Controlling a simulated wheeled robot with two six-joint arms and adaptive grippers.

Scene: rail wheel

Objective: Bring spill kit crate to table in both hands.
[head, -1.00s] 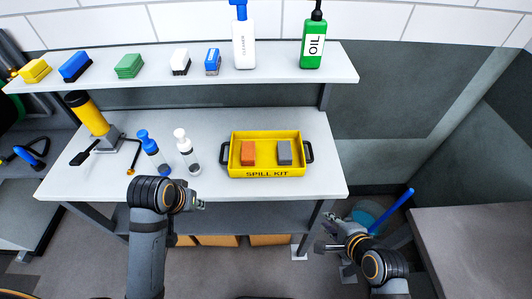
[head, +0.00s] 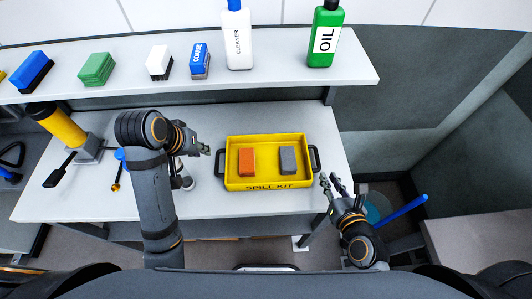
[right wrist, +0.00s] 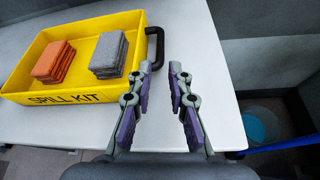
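The yellow spill kit crate (head: 268,181) sits on the light grey workbench (head: 100,205), with an orange block (head: 246,161) and a grey block (head: 288,160) inside. It has a dark handle at each end, the left one (head: 220,163) and the right one (head: 315,158). My left gripper (head: 206,150) is just left of the left handle, apart from it; its finger gap is too small to judge. My right gripper (head: 331,183) is open and empty, just right of and in front of the right handle. In the right wrist view the open fingers (right wrist: 180,78) are beside the right handle (right wrist: 155,47).
A shelf (head: 130,78) above the bench holds a cleaner bottle (head: 238,40), an oil bottle (head: 324,38) and several brushes or blocks. A yellow cylinder tool (head: 55,122) stands at the left. My left arm partly hides small bottles. A grey surface (head: 480,235) lies at the right.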

